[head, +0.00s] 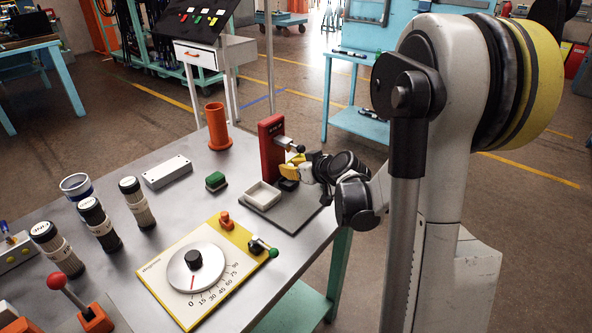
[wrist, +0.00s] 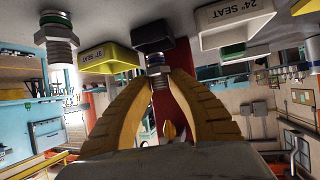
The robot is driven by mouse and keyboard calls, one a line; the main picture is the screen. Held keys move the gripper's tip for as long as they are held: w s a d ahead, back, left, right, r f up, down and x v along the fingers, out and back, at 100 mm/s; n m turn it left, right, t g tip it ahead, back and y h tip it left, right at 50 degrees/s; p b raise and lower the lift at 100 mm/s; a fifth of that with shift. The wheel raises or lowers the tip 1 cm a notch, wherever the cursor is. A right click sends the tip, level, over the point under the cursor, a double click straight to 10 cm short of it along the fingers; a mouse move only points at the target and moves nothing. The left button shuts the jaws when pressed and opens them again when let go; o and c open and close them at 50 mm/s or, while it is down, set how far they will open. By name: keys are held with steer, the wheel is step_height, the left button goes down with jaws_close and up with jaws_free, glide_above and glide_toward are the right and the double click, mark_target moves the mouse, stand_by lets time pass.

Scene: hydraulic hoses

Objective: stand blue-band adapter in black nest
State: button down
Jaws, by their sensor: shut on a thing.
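My gripper (wrist: 157,76) has its yellow fingers closed on a small grey metal adapter (wrist: 156,60) with a hex and a thread; no blue band can be made out on it. The wrist picture is inverted. The adapter is right by the black nest (wrist: 153,32), in line with it; I cannot tell whether it is seated or just above. In the head view, my gripper (head: 295,170) is in front of the red post, and the black nest (head: 288,185) shows beside and below the fingers. The held adapter is hidden there.
In the wrist view, a yellow nest (wrist: 108,57) and a white nest (wrist: 236,22) flank the black one. A green-banded adapter (wrist: 60,45) is close at left. The red post (head: 271,150) carries a metal fitting. An orange cup (head: 217,128) and dial board (head: 212,270) are nearby.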

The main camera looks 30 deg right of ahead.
steer(key=shift+w+a, duration=0.15)
steer(key=shift+w, duration=0.15)
steer(key=shift+f+b, duration=0.85)
steer(key=shift+f, duration=0.45)
steer(key=c, duration=1.2)
jaws_free()
steer(key=shift+c, duration=0.2)
steer(key=a+v, duration=0.1)
steer(key=v, duration=1.1)
steer(key=shift+d, duration=0.5)
